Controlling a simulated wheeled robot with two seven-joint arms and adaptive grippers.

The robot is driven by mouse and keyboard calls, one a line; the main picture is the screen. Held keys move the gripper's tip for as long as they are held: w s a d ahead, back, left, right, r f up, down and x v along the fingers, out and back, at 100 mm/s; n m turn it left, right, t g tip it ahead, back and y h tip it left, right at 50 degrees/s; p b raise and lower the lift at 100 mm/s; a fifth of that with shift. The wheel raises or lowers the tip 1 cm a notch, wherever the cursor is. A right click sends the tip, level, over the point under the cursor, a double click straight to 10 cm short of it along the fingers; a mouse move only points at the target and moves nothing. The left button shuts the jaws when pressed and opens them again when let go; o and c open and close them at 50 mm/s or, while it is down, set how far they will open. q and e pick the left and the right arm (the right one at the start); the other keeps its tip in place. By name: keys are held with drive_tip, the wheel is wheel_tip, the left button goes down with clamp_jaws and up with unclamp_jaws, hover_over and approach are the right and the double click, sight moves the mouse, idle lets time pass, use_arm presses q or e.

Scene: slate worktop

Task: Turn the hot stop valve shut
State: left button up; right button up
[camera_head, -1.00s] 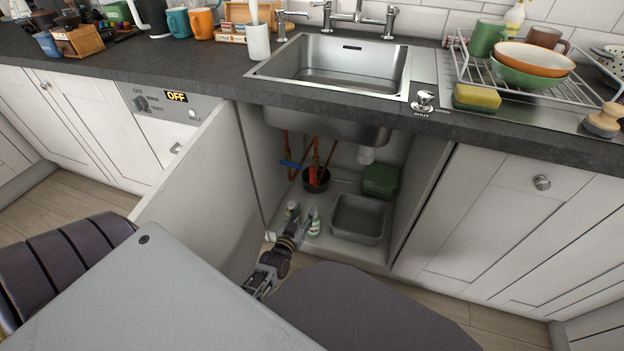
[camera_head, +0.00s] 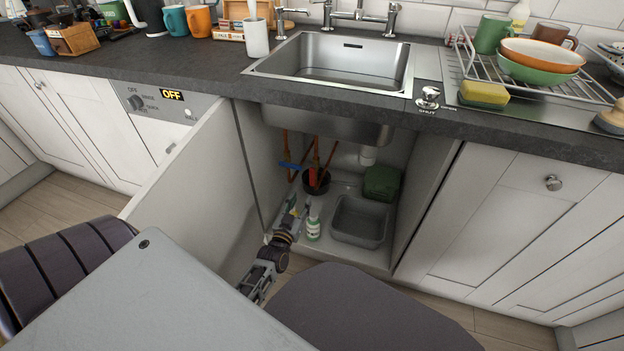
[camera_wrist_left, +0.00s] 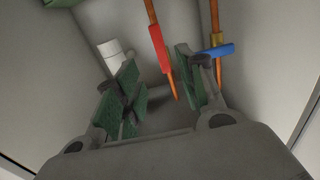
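The hot stop valve shows as a red lever (camera_head: 313,177) in the head view, low on a copper pipe at the back of the open cabinet under the sink. In the left wrist view the red lever (camera_wrist_left: 160,49) lies along its pipe. The blue lever (camera_head: 289,166) sits to its left; in the wrist view the blue lever (camera_wrist_left: 216,51) lies across its pipe. My left gripper (camera_head: 293,206) is inside the cabinet, in front of and below the levers. In the wrist view the left gripper (camera_wrist_left: 158,86) has its fingers apart, with nothing between them, short of the red lever. My right gripper is out of view.
The open door (camera_head: 205,190) bounds the left; a white drain (camera_head: 367,155) hangs above.

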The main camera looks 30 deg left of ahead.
sight(311, 179)
use_arm(q)
drive_tip(key=shift+b+x, duration=2.1)
drive_tip(key=shift+x, duration=3.4)
drive_tip(key=shift+b+x, duration=0.4)
drive_tip(key=shift+x, duration=0.7)
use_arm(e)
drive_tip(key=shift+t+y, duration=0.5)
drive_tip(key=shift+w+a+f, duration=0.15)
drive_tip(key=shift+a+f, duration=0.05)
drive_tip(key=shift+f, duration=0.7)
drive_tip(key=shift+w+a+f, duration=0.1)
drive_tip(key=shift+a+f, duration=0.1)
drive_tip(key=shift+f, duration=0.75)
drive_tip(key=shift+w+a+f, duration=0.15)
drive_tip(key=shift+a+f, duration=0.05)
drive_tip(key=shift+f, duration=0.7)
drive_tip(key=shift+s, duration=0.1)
use_arm(q)
clamp_jaws()
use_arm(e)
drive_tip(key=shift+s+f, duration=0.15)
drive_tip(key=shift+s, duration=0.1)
